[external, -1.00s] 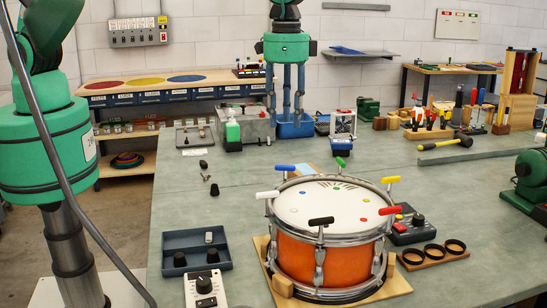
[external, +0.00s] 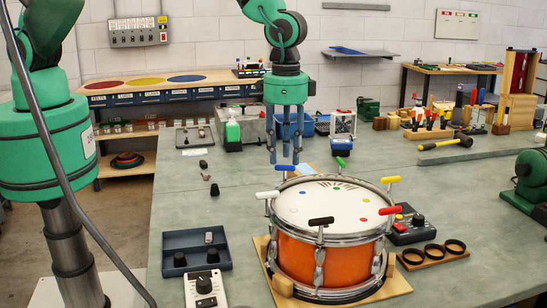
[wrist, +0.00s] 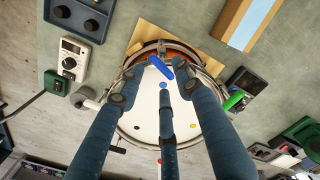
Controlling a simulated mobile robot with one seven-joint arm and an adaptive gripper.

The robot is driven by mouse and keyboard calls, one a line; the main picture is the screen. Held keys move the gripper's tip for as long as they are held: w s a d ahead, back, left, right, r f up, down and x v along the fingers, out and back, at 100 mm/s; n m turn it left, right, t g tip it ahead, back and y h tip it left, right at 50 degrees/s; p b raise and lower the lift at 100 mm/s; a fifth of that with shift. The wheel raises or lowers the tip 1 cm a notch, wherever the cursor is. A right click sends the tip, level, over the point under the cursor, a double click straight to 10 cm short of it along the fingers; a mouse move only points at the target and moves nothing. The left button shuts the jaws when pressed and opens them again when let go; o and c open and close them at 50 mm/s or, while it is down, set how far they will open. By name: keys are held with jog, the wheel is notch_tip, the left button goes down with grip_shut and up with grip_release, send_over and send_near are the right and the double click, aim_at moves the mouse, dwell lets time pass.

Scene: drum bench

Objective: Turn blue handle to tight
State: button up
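The blue handle (external: 285,167) sits at the back rim of an orange drum (external: 300,260), whose white head (external: 325,205) has coloured dots. In the wrist view the blue handle (wrist: 160,67) lies slantwise between my spread fingertips. My gripper (external: 285,155) points down over the drum's back edge, fingers apart and apparently empty. In the wrist view my gripper (wrist: 158,80) shows three separate fingers; they cover part of the drumhead. I cannot tell whether any fingertip touches the handle.
Other handles around the rim are green (external: 340,162), white (external: 268,195), black (external: 321,221), red (external: 390,211) and yellow (external: 390,180). A dark tray (external: 195,255) and a white dial box (external: 205,290) stand left of the drum. A control box (external: 412,232) stands right.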

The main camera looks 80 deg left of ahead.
aim_at(285, 166)
jog(key=shift+f, duration=2.35)
grip_shut()
